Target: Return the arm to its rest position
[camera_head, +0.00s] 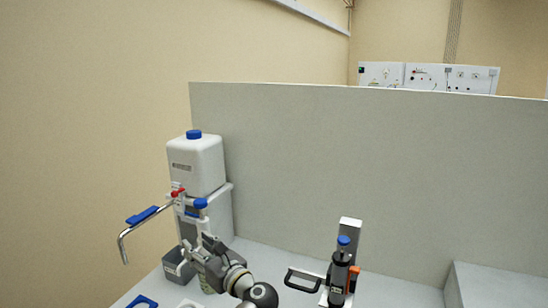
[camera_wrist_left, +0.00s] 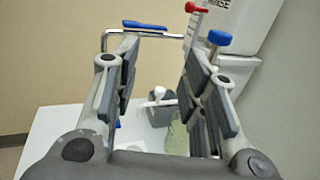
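My left gripper (camera_head: 199,262) is at the lower left of the head view, in front of the white canister (camera_head: 196,165) and its stand. In the left wrist view the gripper (camera_wrist_left: 160,88) has its two fingers wide apart, with nothing held between them. Beyond the fingers are a grey bin (camera_wrist_left: 160,113) with a white item in it and a pale green object (camera_wrist_left: 177,138), partly hidden by the right finger. My right gripper is in neither view.
A bent metal pipe with a blue lever (camera_head: 143,215) sticks out left of the canister. A black device with a blue cap (camera_head: 341,272) and a dark loop handle (camera_head: 301,280) stand to the right. A grey panel (camera_head: 380,170) closes the back. Bare bench lies between.

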